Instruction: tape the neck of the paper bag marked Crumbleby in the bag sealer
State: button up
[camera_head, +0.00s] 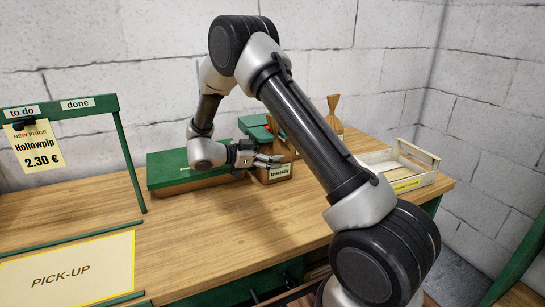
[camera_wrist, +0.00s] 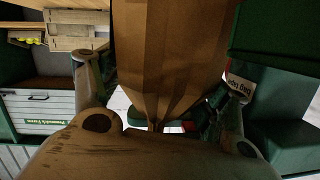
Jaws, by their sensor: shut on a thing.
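The paper bag with a small label (camera_head: 280,171), which seems to read Crumbleby, stands upright at the back middle of the bench. My gripper (camera_head: 268,161) reaches it from the left and is shut on it. In the wrist view the brown bag (camera_wrist: 170,50) fills the upper middle between my two fingers, and its folds narrow towards the bottom of the picture. The green bag sealer (camera_head: 254,124) is just behind the bag in the head view. Its red and white lettered part (camera_wrist: 240,84) shows right of the bag in the wrist view. I cannot tell whether tape is on the neck.
Another paper bag (camera_head: 335,118) stands behind my arm. A green-topped box (camera_head: 168,176) lies left of the bag. A pale open crate (camera_head: 425,156) is at the right. The to-do/done frame (camera_head: 130,155) with a Hollowpip price card (camera_head: 37,147) and the PICK-UP mat (camera_head: 70,270) are left. The front middle is clear.

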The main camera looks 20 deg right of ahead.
aim_at(259, 149)
jog(key=shift+w, duration=0.35)
jog(key=shift+w, duration=1.4)
dwell(0.3)
jog(key=shift+s, duration=7.55)
jog(key=shift+r, duration=2.55)
